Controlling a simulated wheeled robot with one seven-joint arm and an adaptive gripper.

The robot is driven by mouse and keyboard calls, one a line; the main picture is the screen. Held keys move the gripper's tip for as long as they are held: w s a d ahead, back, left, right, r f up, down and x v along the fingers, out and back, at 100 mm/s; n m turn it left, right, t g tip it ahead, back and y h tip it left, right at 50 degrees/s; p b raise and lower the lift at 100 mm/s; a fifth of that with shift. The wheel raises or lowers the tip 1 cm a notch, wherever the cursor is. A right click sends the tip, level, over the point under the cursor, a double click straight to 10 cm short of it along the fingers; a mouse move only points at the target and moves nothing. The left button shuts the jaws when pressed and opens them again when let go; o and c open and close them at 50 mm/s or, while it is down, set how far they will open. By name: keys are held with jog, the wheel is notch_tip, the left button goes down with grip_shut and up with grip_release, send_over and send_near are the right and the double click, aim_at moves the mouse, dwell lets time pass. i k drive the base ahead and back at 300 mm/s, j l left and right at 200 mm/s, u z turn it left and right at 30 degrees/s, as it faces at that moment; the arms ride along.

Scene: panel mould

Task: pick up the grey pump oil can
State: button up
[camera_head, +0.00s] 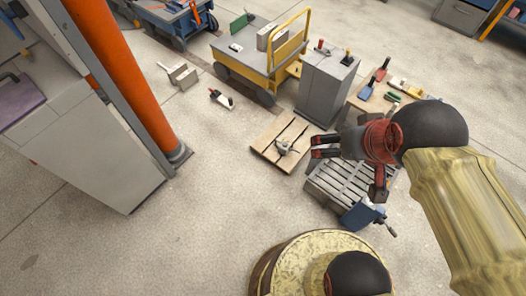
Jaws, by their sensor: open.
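A small grey object with thin projecting parts, which looks like the pump oil can (283,147), lies on a low wooden pallet (262,150) near the middle of the head view. It is too small for me to make out its handle and spout clearly. My gripper (314,153) comes in from the right, with dark and red fingers pointing left towards the can. The fingers are open, and a gap shows between their tips and the can. Nothing shows between them.
A grey slatted crate (345,186) and a blue vise-like tool (362,214) lie below my gripper. A grey cabinet (325,88) and a yellow-railed cart (245,70) stand behind. An orange post (125,75) rises at left. Floor left of the pallet is clear.

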aim_at(284, 147)
jog(key=i+j, duration=0.2)
jog(key=j, duration=0.15)
jog(key=i+j+z, duration=0.1)
jog(key=i+j, duration=0.3)
jog(key=j, duration=0.25)
jog(key=i+j+z, duration=0.1)
jog(key=j, duration=0.25)
jog(key=i+j, duration=0.3)
jog(key=i+j+z, duration=0.1)
jog(key=j, duration=0.35)
jog(key=i+j, duration=0.25)
jog(key=j+z, duration=0.05)
jog(key=j, duration=0.05)
